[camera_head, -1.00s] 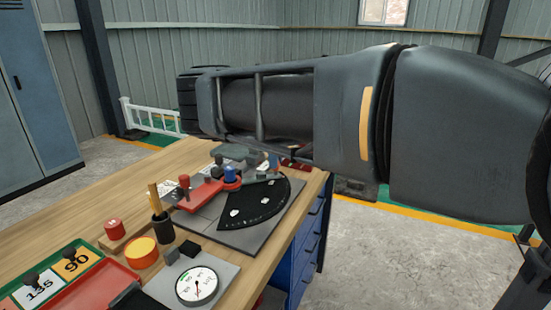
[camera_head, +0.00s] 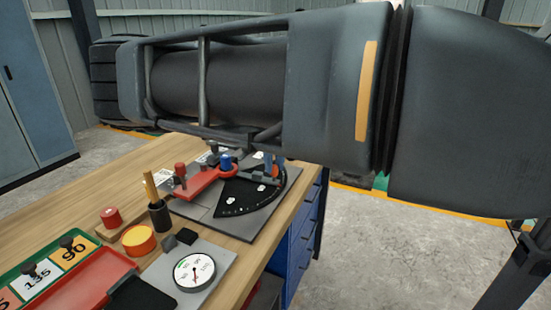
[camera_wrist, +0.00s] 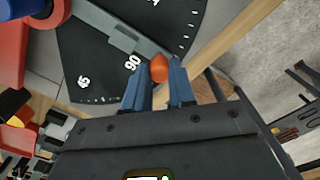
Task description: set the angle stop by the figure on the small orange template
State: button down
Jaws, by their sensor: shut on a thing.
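The angle stop has a red body (camera_head: 207,181), a blue knob (camera_head: 226,161) and a black fan-shaped scale (camera_head: 240,200) on a grey plate. Its grey bar (camera_wrist: 112,28) crosses the scale beside the printed 90 in the wrist view. My gripper (camera_wrist: 160,73) is shut on the orange knob (camera_wrist: 159,68) at the bar's outer end, one blue finger on each side. In the head view my gripper (camera_head: 272,172) is partly hidden by the arm. An orange template marked 90 (camera_head: 76,254) lies in the green tray beside a white one marked 135 (camera_head: 39,279).
Open floor lies right of the bench. Another orange template is cut off at left.

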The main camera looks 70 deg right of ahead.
jog(key=w+a+m+b, duration=0.1)
jog(key=a+m+b, duration=0.1)
jog(key=a, duration=0.1)
jog(key=w+a+m+b, duration=0.1)
jog(key=a+m+b, duration=0.1)
jog(key=a+m, duration=0.1)
jog(key=w+a+m+b, duration=0.1)
jog(key=a+m+b, duration=0.1)
jog(key=a, duration=0.1)
jog(key=shift+w+a+f+m, duration=0.1)
jog(key=shift+w+a+m, duration=0.1)
jog(key=shift+m, duration=0.2)
jog(key=shift+w+a+m+b, duration=0.55)
jog(key=shift+w+a+m, duration=0.35)
jog(key=shift+m, duration=0.1)
jog(key=c, duration=0.9)
grip_release()
jog(key=shift+c, duration=0.2)
notch_tip(320, 180, up, 8)
